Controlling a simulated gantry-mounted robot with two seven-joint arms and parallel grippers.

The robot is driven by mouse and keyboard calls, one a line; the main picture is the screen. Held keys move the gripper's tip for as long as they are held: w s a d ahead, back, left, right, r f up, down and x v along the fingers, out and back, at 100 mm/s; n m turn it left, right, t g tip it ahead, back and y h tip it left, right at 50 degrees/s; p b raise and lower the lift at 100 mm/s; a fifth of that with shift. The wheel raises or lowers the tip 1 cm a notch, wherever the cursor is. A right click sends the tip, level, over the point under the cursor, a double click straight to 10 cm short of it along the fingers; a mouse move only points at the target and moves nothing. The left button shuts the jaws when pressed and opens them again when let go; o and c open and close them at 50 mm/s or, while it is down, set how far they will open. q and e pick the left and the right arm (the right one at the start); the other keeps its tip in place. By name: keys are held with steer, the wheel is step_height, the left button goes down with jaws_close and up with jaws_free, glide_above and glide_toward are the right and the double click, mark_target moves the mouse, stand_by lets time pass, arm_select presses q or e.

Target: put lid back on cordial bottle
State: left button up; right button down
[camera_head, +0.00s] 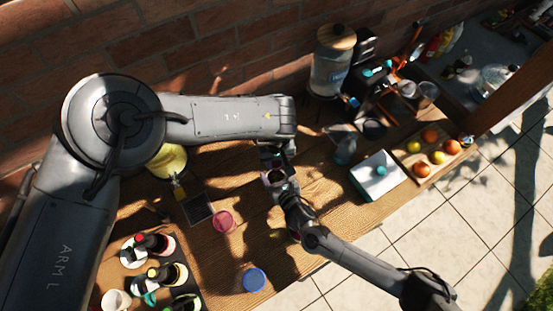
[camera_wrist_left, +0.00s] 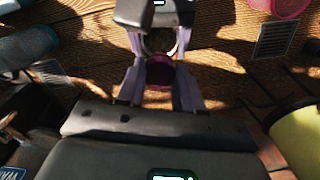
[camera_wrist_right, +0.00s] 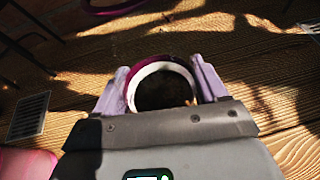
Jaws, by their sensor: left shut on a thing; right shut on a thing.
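My left gripper (camera_head: 275,157) and right gripper (camera_head: 280,184) meet above the middle of the table. In the left wrist view, my left gripper's fingers are shut on a purple-red round piece (camera_wrist_left: 160,73). A pale ring lies just beyond it, between my right gripper's fingers. In the right wrist view, my right gripper (camera_wrist_right: 163,88) is shut on a pale-rimmed ring (camera_wrist_right: 160,68) with a purple edge and dark hollow. I cannot tell whether these are one thing or two, or which is the lid or the cordial bottle.
A pink cup (camera_head: 222,221) and a blue round thing (camera_head: 254,280) stand nearby. Several bottles (camera_head: 160,243) are at lower left. A yellow vessel (camera_head: 170,160) is behind my left arm. A dispenser with a wooden lid (camera_head: 336,37) and a white box (camera_head: 378,175) stand right.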

arm_select(q)
steer(key=o, duration=1)
steer(key=shift+r, duration=2.25)
steer(key=shift+c, duration=0.4)
